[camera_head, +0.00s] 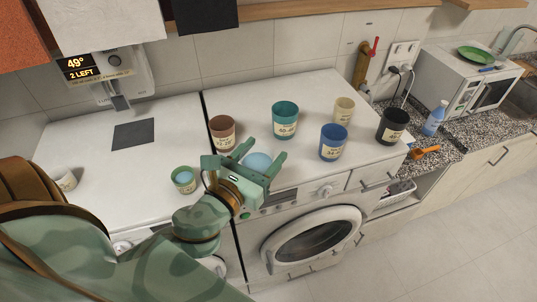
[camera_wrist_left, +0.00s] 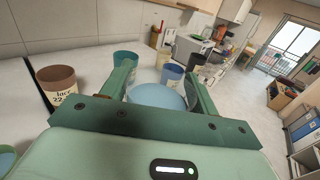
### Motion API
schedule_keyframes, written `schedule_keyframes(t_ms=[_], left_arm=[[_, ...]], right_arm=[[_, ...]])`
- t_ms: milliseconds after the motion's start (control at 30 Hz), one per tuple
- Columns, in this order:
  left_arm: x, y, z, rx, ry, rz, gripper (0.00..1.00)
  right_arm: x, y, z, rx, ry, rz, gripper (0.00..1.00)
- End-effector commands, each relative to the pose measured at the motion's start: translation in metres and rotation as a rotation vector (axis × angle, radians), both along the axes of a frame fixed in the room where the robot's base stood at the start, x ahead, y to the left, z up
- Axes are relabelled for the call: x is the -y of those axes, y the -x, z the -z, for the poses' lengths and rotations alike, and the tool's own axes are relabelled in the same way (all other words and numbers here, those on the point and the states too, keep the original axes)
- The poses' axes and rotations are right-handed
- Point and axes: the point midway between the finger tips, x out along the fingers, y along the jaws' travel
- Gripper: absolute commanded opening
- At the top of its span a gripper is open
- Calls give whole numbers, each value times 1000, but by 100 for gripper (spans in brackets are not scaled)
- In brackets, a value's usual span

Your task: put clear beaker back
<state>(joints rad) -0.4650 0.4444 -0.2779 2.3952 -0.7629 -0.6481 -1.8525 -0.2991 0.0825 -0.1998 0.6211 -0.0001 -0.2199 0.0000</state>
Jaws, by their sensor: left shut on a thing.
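My left gripper (camera_head: 258,158) is shut on a round thing with a light blue top, which I take to be the clear beaker (camera_head: 257,162). It also shows between the fingers in the left wrist view (camera_wrist_left: 157,97). Its sides are mostly hidden by the gripper, so I cannot tell whether it touches the machine top. The gripper is over the front part of the right-hand washing machine (camera_head: 300,182), in front of the brown cup (camera_head: 222,131) and the teal cup (camera_head: 285,118). My right gripper is not in view.
Blue (camera_head: 333,142), cream (camera_head: 344,110) and black (camera_head: 391,126) cups stand to the right. A green cup with light blue contents (camera_head: 183,179) stands to the left. A dark square mat (camera_head: 133,134) lies bare on the left machine. A white cup (camera_head: 66,180) stands at far left.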

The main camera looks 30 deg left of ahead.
Motion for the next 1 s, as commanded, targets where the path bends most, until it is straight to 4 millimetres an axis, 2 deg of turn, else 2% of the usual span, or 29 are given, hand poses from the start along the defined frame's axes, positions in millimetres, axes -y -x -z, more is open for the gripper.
schedule_keyframes(t_ms=[267,300,400,667,833,1000], left_arm=[[-31,-75,35,4,0,-4,38],[-33,-80,50,1,2,-4,38],[-39,-95,70,1,2,-4,38],[-46,-114,93,2,1,-2,38],[-47,-115,121,0,5,-2,38],[-47,-115,124,2,0,1,38]], right_arm=[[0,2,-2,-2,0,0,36],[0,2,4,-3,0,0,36],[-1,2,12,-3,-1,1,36],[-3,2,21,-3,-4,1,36],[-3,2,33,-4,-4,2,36],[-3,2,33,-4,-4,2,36]])
